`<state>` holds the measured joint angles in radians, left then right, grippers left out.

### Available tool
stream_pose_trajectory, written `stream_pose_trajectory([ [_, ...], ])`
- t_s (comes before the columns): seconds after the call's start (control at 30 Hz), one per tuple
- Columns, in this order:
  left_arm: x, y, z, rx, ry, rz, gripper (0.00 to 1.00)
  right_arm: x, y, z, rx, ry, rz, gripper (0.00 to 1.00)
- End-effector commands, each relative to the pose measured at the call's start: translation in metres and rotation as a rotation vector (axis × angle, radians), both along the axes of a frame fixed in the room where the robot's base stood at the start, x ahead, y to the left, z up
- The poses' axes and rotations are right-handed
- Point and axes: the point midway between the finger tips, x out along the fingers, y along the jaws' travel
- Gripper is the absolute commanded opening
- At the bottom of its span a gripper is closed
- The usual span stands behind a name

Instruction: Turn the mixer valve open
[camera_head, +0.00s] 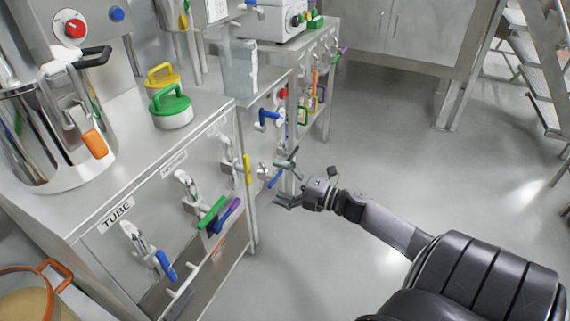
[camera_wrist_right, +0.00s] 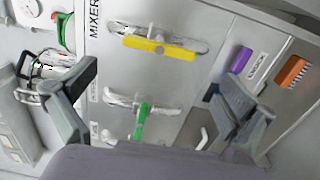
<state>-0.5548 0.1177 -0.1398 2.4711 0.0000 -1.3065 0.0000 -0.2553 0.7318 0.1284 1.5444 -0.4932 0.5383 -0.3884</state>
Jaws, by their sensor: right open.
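My right gripper (camera_head: 286,180) is in the head view beside the bench front, its fingers spread and nothing held. One finger is near a valve with a blue handle (camera_head: 275,178); I cannot tell whether they touch. In the right wrist view my open right gripper (camera_wrist_right: 165,108) faces a steel panel with a MIXER label (camera_wrist_right: 95,18). A valve with a yellow handle (camera_wrist_right: 158,47) lies beside that label, its bar running across the picture. A valve with a green handle (camera_wrist_right: 142,120) is below it. Both are beyond the fingers. My left gripper is out of view.
The steel bench front carries several coloured valve handles, with a TUBE label (camera_head: 116,215) at the near end. A green-handled lid (camera_head: 171,107) and a steel pot (camera_head: 55,140) stand on top. A stair ladder (camera_head: 535,60) is at the right. The floor (camera_head: 400,130) between is clear.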

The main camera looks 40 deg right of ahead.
Motion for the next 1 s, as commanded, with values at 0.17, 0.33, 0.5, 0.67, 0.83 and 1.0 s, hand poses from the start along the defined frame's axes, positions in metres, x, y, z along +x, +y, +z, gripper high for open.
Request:
stream_pose_trajectory([
  [0.17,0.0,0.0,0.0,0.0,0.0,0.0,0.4,-0.017,-0.007,0.0,0.001,0.001,0.0,1.0],
  [0.33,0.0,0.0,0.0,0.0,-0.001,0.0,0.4,-0.022,-0.009,0.0,0.0,0.0,0.001,1.0],
  [0.5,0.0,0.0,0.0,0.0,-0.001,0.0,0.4,-0.022,-0.009,0.0,0.0,-0.001,0.001,1.0],
  [0.67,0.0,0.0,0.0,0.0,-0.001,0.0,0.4,-0.022,-0.009,0.0,0.001,0.0,0.0,1.0],
  [0.83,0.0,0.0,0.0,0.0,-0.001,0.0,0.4,-0.022,-0.009,0.0,0.001,0.0,0.0,1.0],
  [1.0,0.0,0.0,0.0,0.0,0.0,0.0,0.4,-0.02,0.002,-0.006,0.071,0.028,-0.06,1.0],
])
